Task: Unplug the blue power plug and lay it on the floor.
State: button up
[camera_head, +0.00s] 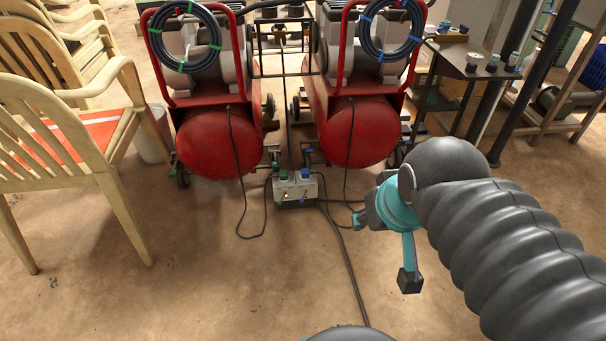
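The blue power plug (305,173) sits upright in the top of a small pale socket box (286,190) on the floor between two red compressors. A green plug (283,175) sits beside it on the left in the same box. Black cables run from the box across the floor. My gripper (384,250) is to the right of the box and nearer to the camera, clearly apart from it. Its teal fingers with dark tips are spread open, with nothing seen between them.
The left compressor (216,142) and right compressor (361,130) stand behind the box, with a hanging cable near each side. A wooden chair (75,140) stands at left. A workbench (465,62) stands at right. The brown floor (200,290) in front is mostly clear.

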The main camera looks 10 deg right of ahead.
aim_at(305, 172)
jog(key=u, duration=0.2)
jog(key=i, duration=1.05)
jog(key=z, duration=0.7)
